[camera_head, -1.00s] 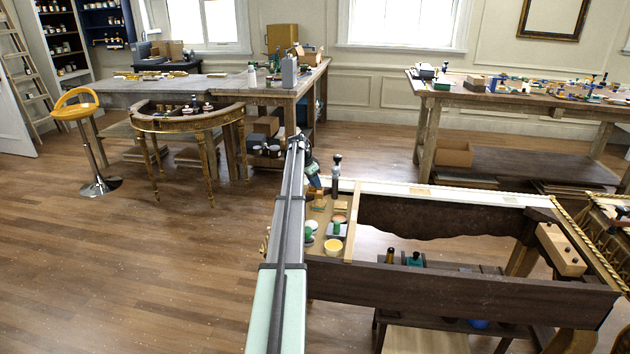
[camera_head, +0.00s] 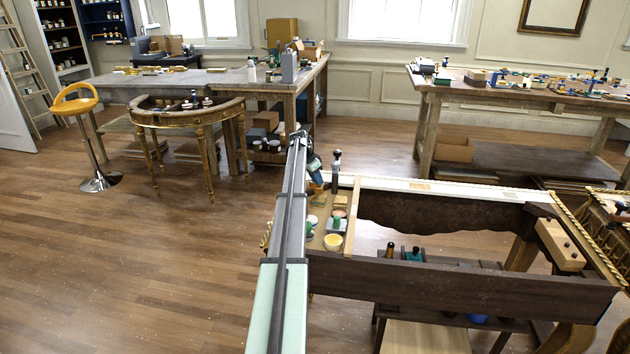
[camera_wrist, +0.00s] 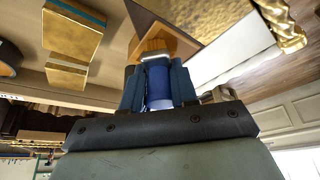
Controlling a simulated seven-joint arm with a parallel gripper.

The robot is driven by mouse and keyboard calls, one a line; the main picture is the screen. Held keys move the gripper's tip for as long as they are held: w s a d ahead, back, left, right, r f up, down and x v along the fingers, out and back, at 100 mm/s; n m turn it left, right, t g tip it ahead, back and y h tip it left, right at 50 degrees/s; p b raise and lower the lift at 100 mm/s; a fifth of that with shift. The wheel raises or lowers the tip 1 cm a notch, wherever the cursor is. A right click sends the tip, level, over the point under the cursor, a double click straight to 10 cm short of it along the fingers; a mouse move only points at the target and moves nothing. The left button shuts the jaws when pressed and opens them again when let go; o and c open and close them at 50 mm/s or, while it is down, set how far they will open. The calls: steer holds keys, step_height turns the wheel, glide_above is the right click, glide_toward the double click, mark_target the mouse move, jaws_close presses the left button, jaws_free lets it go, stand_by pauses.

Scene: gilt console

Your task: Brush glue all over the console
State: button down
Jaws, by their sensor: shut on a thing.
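My gripper (camera_wrist: 158,88) is shut on a tool with a blue, round handle (camera_wrist: 158,78), a metal collar and an orange-brown end, which looks like a brush. In the head view my gripper (camera_head: 313,168) is small and partly behind my arm, above the far left corner of the near dark wooden console frame (camera_head: 460,285). The frame has a pale far edge and gilt rope trim on its right. A yellow cup (camera_head: 333,241) stands on the board at its left end. Whether the tool's tip touches anything cannot be told, nor can I see glue.
Small blocks and green-topped stamps stand beside the cup, with a dark upright tool (camera_head: 337,170) close to my gripper. A half-round gilt table (camera_head: 195,118) and a yellow stool (camera_head: 76,104) stand at the back left. A cluttered workbench (camera_head: 510,90) is back right. Floor at left is clear.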

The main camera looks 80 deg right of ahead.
steer(key=shift+d, duration=2.15)
steer(key=shift+a, duration=3.15)
steer(key=shift+d, duration=3.25)
steer(key=shift+s+a, duration=0.1)
steer(key=shift+s, duration=0.4)
steer(key=shift+a, duration=3)
steer(key=shift+d, duration=3)
steer(key=shift+a, duration=3.15)
steer(key=shift+d+r, duration=0.1)
steer(key=shift+r, duration=0.7)
step_height(320, 180, up, 6)
steer(key=shift+r, duration=0.1)
